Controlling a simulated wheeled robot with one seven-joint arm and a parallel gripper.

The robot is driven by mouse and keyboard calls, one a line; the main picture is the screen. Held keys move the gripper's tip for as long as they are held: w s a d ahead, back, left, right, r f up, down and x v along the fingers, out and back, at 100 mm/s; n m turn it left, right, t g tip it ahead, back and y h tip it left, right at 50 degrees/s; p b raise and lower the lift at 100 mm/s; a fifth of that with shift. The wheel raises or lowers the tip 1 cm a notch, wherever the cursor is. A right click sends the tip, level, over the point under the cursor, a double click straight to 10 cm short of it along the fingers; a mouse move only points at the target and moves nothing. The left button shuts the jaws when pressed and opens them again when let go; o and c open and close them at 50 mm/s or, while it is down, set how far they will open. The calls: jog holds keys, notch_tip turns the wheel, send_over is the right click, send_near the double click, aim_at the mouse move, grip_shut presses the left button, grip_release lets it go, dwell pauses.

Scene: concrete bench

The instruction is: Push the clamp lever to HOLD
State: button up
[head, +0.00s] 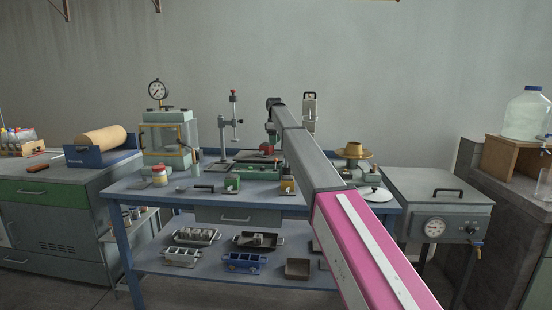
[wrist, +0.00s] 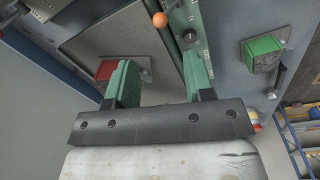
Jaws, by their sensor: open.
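No HOLD mark can be read in either view, and I cannot tell for sure which part is the clamp lever. In the wrist view an orange ball knob (wrist: 160,19) shows near the top, beside a green strip with pale tick marks (wrist: 198,30). A dark ball (wrist: 190,36) sits on or over that strip. My gripper (wrist: 158,62) is open with nothing between its green fingers, and the knob lies beyond the fingertips. In the head view my gripper (head: 271,131) is over the back middle of the blue bench (head: 150,184), partly hidden by my arm.
In the wrist view a red block (wrist: 106,70) is behind the left finger, and a green block (wrist: 262,52) is at right. In the head view a stand (head: 234,125) and a gauge chamber (head: 165,140) are left of my arm; a brass-coloured part (head: 354,150) is right.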

aim_at(275, 165)
jog(key=f, duration=0.9)
jog(key=shift+w+f, duration=0.2)
jog(key=shift+f, duration=0.1)
grip_shut()
